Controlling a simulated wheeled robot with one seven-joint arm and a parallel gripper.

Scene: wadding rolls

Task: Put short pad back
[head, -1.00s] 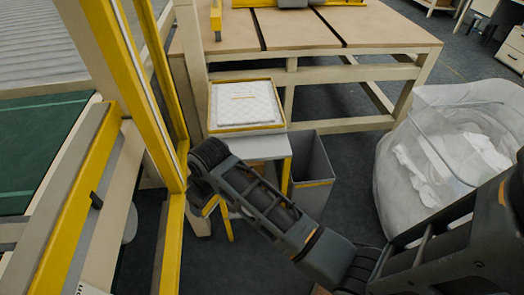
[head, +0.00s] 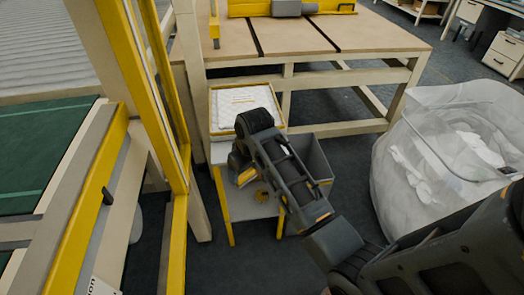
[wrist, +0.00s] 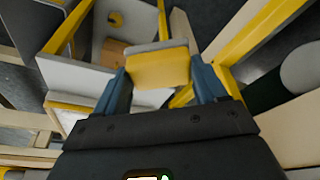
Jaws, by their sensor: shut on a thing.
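My gripper (wrist: 160,78) has its two blue fingers closed on a yellow block with a grey edge (wrist: 157,68). The block also shows under my wrist in the head view (head: 245,176). I cannot tell whether this block is the short pad. A white quilted pad (head: 238,98) lies in a yellow-rimmed tray (head: 213,118) on top of a small stand (head: 220,152). My gripper is at the front of the stand, below the tray's level in the picture. My wrist hides the tray's front right corner and part of the stand.
A grey bin (head: 317,165) stands right of the stand. The stand's lower shelf holds a yellow ring (head: 262,196). A yellow post (head: 150,110) rises close on the left. A large clear bag of white scraps (head: 440,150) stands right. A wooden worktable (head: 350,35) is behind.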

